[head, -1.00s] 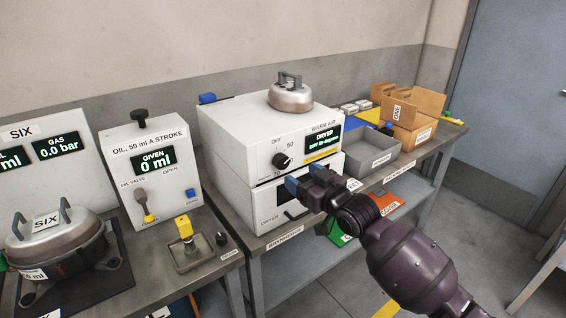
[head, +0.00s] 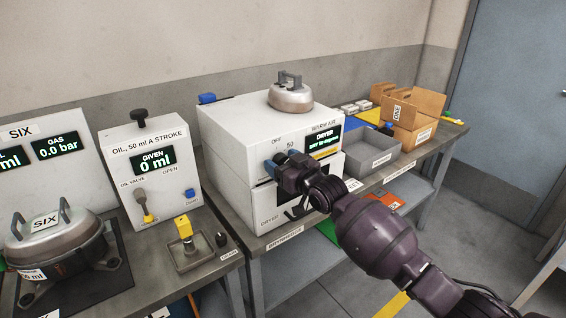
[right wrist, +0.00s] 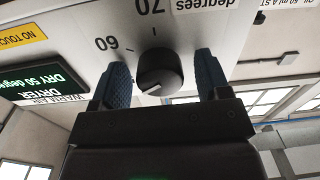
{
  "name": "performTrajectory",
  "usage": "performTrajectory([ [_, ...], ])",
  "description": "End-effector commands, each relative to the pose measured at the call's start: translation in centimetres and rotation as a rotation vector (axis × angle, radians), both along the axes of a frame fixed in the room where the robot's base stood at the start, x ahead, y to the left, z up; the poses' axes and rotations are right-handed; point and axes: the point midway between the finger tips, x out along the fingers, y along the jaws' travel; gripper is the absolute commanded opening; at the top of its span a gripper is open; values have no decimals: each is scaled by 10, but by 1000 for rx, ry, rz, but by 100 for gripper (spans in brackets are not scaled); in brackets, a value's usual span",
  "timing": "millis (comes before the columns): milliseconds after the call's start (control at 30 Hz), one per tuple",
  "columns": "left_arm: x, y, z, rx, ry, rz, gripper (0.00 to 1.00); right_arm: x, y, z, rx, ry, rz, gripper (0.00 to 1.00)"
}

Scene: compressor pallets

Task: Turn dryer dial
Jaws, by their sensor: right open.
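The dryer (head: 240,140) is a white box on the bench, with a small display (head: 323,140). In the right wrist view, which is upside down, the display (right wrist: 45,83) reads "DRY 50 degrees". The black round dial (right wrist: 160,72) stands out from the panel, with 60 and 70 printed beside it and a white pointer mark on its face. My right gripper (head: 275,170) is at the dryer front and hides the dial in the head view. Its blue fingers (right wrist: 161,80) are open, one on each side of the dial, with visible gaps. My left gripper is not in view.
A metal compressor cap (head: 290,97) sits on the dryer. A grey tray (head: 372,158) and cardboard boxes (head: 412,115) stand to the right. The oil unit (head: 150,165) and compressor (head: 60,245) are to the left. The dryer's lower drawer (head: 265,205) is below my gripper.

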Motion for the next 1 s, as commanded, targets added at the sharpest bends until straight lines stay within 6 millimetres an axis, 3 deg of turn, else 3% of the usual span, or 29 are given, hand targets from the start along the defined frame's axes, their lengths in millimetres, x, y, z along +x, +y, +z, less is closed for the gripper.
performTrajectory([
  [33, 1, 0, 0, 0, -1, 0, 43, 0, 0, 0, 0, 0, 0, 65],
  [333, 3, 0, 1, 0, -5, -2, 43, 0, 0, 0, 0, 0, 0, 20],
  [667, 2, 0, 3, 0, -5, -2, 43, 0, -1, 0, -42, -29, -1, 20],
  [1000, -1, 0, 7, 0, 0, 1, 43, 0, 0, 1, -236, -170, 0, 20],
])
